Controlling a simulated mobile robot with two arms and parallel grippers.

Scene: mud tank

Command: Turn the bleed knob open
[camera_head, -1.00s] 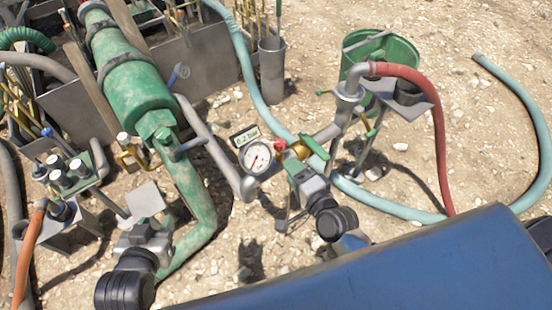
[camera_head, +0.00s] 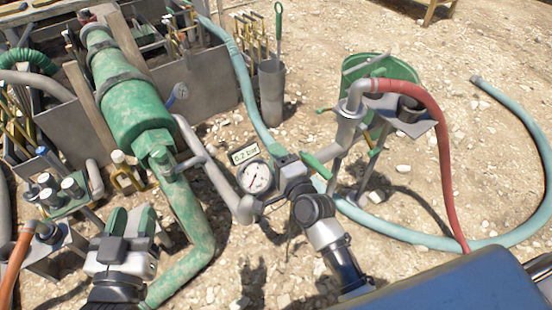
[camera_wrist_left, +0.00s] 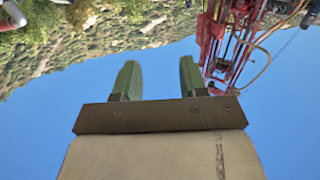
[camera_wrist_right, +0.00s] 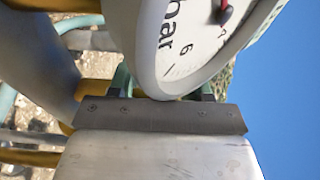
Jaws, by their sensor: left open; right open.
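The bleed knob is not visible now; my right gripper (camera_head: 284,160) covers the place just right of the pressure gauge (camera_head: 256,177). The gauge is a white dial, with a tag reading 0.2 bar above it. My right gripper is open at the pipe there; I cannot tell whether it touches anything. In the right wrist view the gauge (camera_wrist_right: 200,45) looms large and hides part of the open fingers. My left gripper (camera_head: 131,222) is open and empty, left of the green pipe, well away from the gauge.
A large green cylinder (camera_head: 135,105) and grey pipe (camera_head: 213,165) lie left of the gauge. A stand with a red hose (camera_head: 437,140) and a green bucket (camera_head: 398,72) are to the right. A blue hose (camera_head: 525,120) curves over stony ground.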

